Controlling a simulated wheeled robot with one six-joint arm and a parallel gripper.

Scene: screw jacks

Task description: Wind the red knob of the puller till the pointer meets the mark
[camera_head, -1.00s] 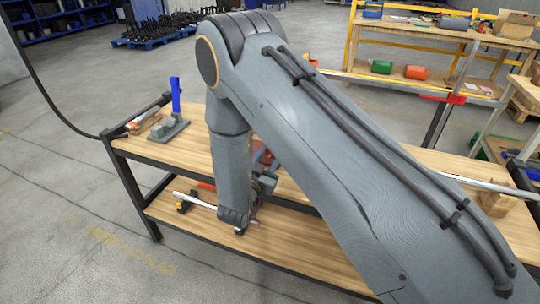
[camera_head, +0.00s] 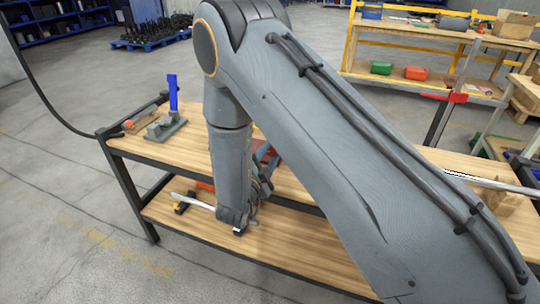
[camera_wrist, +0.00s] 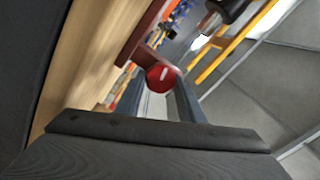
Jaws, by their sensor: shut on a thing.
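The red knob (camera_wrist: 161,76) shows in the middle of the wrist view as a round red end with a small pale patch. My gripper (camera_wrist: 158,92) is shut on it, with a grey-blue finger on each side. A dark red bar (camera_wrist: 143,35), apparently part of the puller, runs up and away beside the knob. In the head view a small red and grey part (camera_head: 264,152) shows beside my arm on the bench top; it may be the puller. My arm hides most of it and my fingers there. I cannot make out the pointer or the mark.
A grey tool with an upright blue handle (camera_head: 173,93) stands at the bench's left end. The lower shelf (camera_head: 290,245) holds a metal bar with orange and black parts. A metal rod (camera_head: 495,182) rests on wooden blocks (camera_head: 490,205) at right. Shelving stands behind.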

